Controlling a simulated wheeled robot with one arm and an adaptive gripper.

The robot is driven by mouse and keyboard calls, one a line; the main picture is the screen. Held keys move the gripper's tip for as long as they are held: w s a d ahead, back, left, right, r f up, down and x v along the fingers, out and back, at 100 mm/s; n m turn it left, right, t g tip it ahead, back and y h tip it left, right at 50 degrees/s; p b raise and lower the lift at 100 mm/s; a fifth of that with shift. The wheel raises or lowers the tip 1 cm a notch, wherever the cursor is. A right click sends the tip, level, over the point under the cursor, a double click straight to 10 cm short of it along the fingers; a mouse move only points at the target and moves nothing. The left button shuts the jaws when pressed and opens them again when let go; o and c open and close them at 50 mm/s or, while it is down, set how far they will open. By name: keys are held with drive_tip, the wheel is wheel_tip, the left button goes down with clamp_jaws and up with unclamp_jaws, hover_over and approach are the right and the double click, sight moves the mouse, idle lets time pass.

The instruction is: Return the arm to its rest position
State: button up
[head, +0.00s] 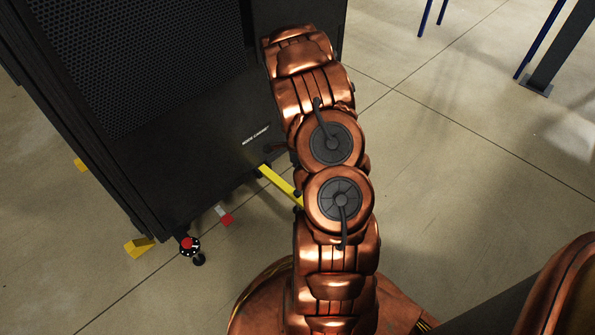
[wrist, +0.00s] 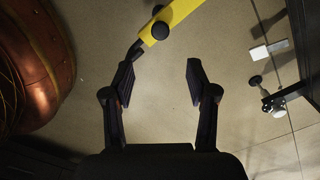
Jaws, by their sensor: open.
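My copper-coloured arm (head: 333,170) stretches from the bottom middle of the head view up toward the black rack cabinet. Its far end reaches in front of the cabinet's right side. My gripper is not visible in the head view. In the wrist view my gripper (wrist: 158,82) has its two black fingers apart, with only bare floor between them. Nothing is held.
The black rack cabinet (head: 165,110) stands at upper left on casters. A yellow bar (head: 280,186) juts from its base; a yellow bar (wrist: 172,20) also shows beyond the fingers in the wrist view. Blue-legged furniture (head: 540,40) stands at upper right. The floor (head: 470,170) on the right is clear.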

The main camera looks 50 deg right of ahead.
idle(0.4)
drive_tip(key=s+a+r+n+p, duration=0.1)
drive_tip(key=a+r+n+p, duration=0.45)
drive_tip(key=r, duration=0.85)
drive_tip(key=s+a+r+n+p, duration=0.1)
drive_tip(key=a+r+n+p, duration=0.2)
drive_tip(key=a+r+p, duration=0.8)
drive_tip(key=s+a+r+n+p, duration=0.2)
drive_tip(key=r+n+p, duration=0.15)
drive_tip(key=r, duration=1.25)
drive_tip(key=s+a+r+n+p, duration=0.4)
drive_tip(key=s+r+p, duration=0.2)
drive_tip(key=r, duration=0.4)
drive_tip(key=s+a+r+n+g+p, duration=0.1)
drive_tip(key=s+a+r+n+p, duration=0.4)
drive_tip(key=r, duration=0.5)
drive_tip(key=s+a+r+n+p, duration=0.4)
drive_tip(key=s+r+n+p, duration=0.1)
drive_tip(key=s+r+p, duration=0.3)
drive_tip(key=shift+s+a+r+g, duration=0.35)
drive_tip(key=shift+r+g, duration=0.05)
drive_tip(key=shift+r, duration=0.5)
